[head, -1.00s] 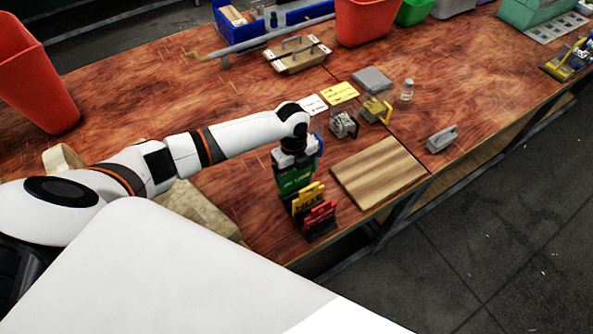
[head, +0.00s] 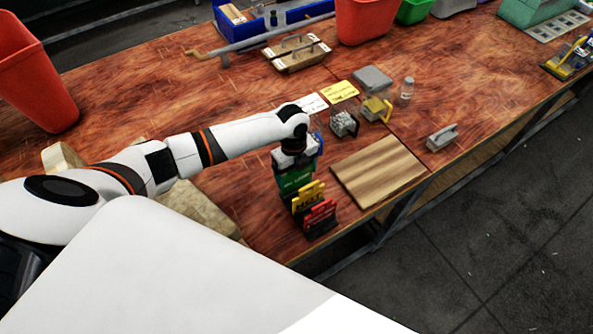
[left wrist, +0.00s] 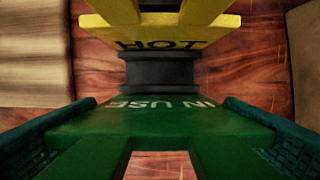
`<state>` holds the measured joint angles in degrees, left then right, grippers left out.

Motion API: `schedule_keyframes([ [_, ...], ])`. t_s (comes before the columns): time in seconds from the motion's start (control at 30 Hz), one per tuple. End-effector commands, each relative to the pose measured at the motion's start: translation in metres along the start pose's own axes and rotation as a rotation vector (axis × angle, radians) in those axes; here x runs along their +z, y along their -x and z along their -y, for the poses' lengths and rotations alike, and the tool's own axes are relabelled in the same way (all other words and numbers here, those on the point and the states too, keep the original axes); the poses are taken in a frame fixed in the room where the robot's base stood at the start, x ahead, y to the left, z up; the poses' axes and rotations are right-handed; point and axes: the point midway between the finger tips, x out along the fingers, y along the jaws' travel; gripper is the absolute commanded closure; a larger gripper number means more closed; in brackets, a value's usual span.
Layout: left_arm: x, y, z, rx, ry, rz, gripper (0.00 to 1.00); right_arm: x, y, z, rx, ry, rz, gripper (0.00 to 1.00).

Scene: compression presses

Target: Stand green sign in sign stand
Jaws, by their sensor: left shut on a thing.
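The green sign (head: 296,179) reads "IN USE" in the left wrist view (left wrist: 160,122). My left gripper (head: 296,165) is shut on it, with a dark finger at each side of the sign in the left wrist view. The sign is upright, at the back end of the dark sign stand (left wrist: 160,72). Whether its foot is fully seated in the stand is hidden. A yellow "HOT" sign (head: 308,196) and a red sign (head: 319,216) stand in front of it in the stand. My right gripper is not in view.
A striped wooden board (head: 378,171) lies right of the signs. Small clamps (head: 343,124), a grey press-like piece (head: 441,138) and a clear bottle (head: 407,90) stand beyond. The table's front edge is close to the red sign.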

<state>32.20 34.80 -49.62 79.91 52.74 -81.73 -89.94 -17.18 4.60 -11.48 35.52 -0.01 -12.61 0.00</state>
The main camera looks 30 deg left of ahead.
Motion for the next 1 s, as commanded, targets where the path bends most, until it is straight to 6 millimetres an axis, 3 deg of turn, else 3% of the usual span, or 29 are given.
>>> schedule_keyframes([
  [1.0,-0.003,-0.026,0.0,0.001,0.0,0.0,0.37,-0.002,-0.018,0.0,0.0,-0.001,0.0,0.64],
])
